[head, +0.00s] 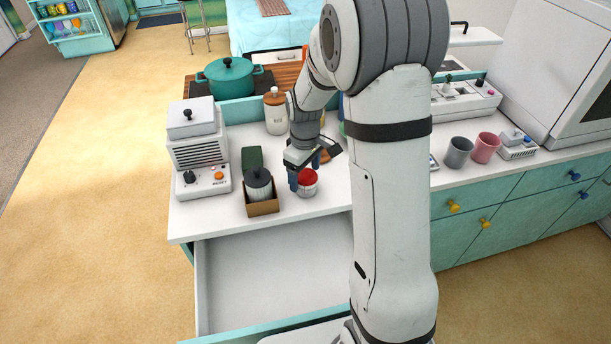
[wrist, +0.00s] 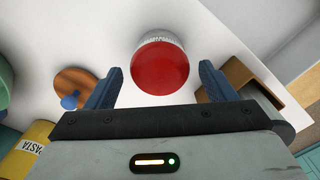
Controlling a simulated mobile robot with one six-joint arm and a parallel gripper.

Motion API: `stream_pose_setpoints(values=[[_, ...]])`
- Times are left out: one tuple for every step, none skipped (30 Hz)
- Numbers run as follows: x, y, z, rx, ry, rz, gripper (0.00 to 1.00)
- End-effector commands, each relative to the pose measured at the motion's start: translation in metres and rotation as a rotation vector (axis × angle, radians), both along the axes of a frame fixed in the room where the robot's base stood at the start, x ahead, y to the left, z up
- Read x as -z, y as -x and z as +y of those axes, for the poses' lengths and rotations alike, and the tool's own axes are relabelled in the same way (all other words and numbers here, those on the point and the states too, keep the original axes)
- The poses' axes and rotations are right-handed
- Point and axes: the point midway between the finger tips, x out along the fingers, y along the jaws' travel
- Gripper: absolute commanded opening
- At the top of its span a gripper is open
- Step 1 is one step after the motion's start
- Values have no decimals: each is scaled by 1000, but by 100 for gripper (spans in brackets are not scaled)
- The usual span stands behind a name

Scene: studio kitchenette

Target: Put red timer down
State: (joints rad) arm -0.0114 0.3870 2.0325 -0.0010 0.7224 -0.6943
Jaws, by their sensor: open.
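The red timer (head: 307,179) has a red top and a pale ribbed side. It stands upright on the white countertop (head: 335,195), near the counter's front edge. In the wrist view the red timer (wrist: 160,67) lies just beyond and between my open fingers, with a gap on each side. My gripper (head: 304,176) is above and around the timer's place in the head view, and it also shows in the wrist view (wrist: 160,85). The fingers do not press on the timer. Part of the timer is hidden behind a finger in the head view.
A grey appliance (head: 198,150) is farther left, and a white canister (head: 275,115) is behind. An open drawer (head: 275,275) sticks out below. Grey (head: 458,152) and pink (head: 486,147) cups stand right.

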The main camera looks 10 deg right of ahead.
Motion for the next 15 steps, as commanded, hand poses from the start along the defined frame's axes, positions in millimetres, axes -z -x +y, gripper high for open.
stream_pose_setpoints(values=[[-12,-1,0,0,0,-5,77],[-19,-1,0,0,1,-7,77],[-28,-1,0,0,0,-8,77],[-35,-1,0,0,0,-6,77],[-42,-1,0,0,0,-8,77],[-50,-1,0,0,0,-6,77],[-57,-1,0,-1,0,-6,77],[-63,-1,0,-1,0,-6,77],[-70,-1,0,-1,0,-4,77],[-75,-1,0,-1,0,-5,77],[-80,-1,0,-1,0,-5,77],[-86,-1,0,-1,0,-5,77],[-89,-1,0,-1,0,-4,77],[-92,0,0,-1,-1,-2,77],[-96,0,0,-1,-1,-2,77]])
